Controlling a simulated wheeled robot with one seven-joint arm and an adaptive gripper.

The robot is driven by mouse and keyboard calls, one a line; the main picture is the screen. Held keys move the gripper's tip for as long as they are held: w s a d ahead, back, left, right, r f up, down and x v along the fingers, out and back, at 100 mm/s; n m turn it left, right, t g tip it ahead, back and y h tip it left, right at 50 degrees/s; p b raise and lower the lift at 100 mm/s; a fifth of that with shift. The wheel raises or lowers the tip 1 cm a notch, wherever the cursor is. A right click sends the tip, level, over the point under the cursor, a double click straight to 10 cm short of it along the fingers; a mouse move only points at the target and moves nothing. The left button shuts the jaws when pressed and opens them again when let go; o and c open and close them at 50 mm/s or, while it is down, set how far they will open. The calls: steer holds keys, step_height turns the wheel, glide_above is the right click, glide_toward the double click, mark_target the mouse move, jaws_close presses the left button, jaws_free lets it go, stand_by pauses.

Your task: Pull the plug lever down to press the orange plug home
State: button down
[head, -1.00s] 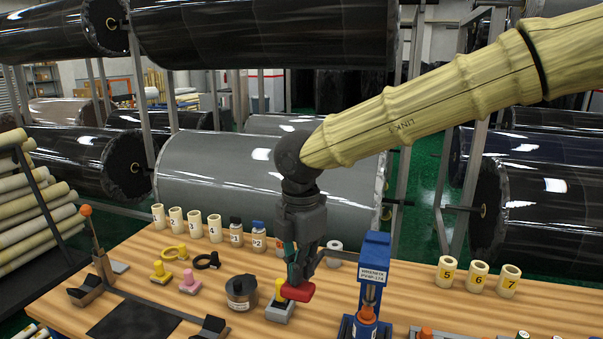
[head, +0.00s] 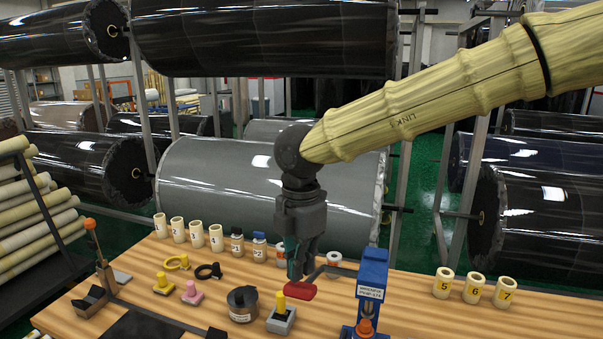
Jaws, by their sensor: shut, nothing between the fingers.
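A blue press (head: 373,272) stands at the front right of the bench. The orange plug (head: 365,327) sits low in it, partly cut off by the bottom edge, so its seating cannot be seen. A dark lever bar (head: 338,270) runs left from the press to a red handle (head: 300,291). My gripper (head: 294,277) points down, with its fingers shut and empty. Its tips are right at the red handle and overlap it in the picture; whether they touch cannot be told.
A yellow-topped grey block (head: 281,317) and a dark round tin (head: 242,303) stand left of the handle. Numbered cups (head: 178,229) and small bottles (head: 259,247) line the back. More numbered cups (head: 473,288) stand right. An orange-tipped lever (head: 93,240) stands far left.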

steer(key=shift+r+p, duration=1.4)
steer(key=shift+r, duration=0.55)
steer(key=shift+d+f, duration=0.1)
